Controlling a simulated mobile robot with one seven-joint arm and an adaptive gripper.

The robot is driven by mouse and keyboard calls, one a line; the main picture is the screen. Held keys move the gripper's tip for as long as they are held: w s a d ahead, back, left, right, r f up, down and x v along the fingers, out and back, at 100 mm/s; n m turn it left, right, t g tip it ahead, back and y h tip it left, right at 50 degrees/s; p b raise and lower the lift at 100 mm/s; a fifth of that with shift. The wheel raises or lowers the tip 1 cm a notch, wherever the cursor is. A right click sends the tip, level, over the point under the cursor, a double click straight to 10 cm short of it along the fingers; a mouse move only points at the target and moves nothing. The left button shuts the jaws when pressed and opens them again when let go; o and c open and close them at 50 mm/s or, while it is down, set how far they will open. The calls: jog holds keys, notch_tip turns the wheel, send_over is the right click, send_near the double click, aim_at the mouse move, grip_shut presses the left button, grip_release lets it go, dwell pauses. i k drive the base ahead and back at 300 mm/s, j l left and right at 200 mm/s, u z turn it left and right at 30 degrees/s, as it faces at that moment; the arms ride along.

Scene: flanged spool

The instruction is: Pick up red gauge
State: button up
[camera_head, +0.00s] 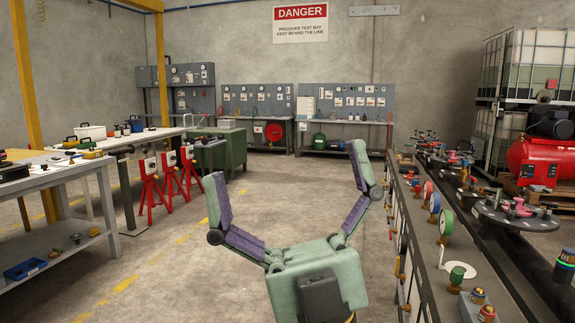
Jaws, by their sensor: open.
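A gauge with a red rim (427,190) stands at the near side of the long bench on the right, in the head view. A gauge with a blue rim (435,203) is just in front of it, and a larger green-rimmed gauge (446,222) is nearer still. My gripper (286,168) is wide open and empty, in the air in front of the aisle. It appears left of the red gauge and apart from it. The gauge faces are seen at an angle and their lower parts are small in the picture.
The right bench (412,235) is crowded with valves and fittings, including a dark round flange (500,218) and a white handwheel (457,268). A grey table (62,172) and red stands (150,190) are on the left. The floor (190,265) between is mostly clear.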

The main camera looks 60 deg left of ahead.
aim_at(428, 188)
jog(key=i+j, duration=0.3)
jog(key=j, duration=0.25)
jog(key=i+j, duration=0.25)
jog(key=j, duration=0.3)
jog(key=i+j, duration=0.3)
jog(key=j, duration=0.25)
jog(key=i+j, duration=0.3)
jog(key=j, duration=0.25)
jog(key=i+j, duration=0.25)
jog(key=j, duration=0.3)
jog(key=i+j, duration=0.3)
jog(key=j, duration=0.25)
jog(key=i+j, duration=0.3)
jog(key=j, duration=0.25)
jog(key=i+j, duration=0.25)
jog(key=j, duration=0.3)
jog(key=i+j, duration=0.15)
jog(key=i, duration=0.2)
jog(key=i+j, duration=0.15)
jog(key=i, duration=0.2)
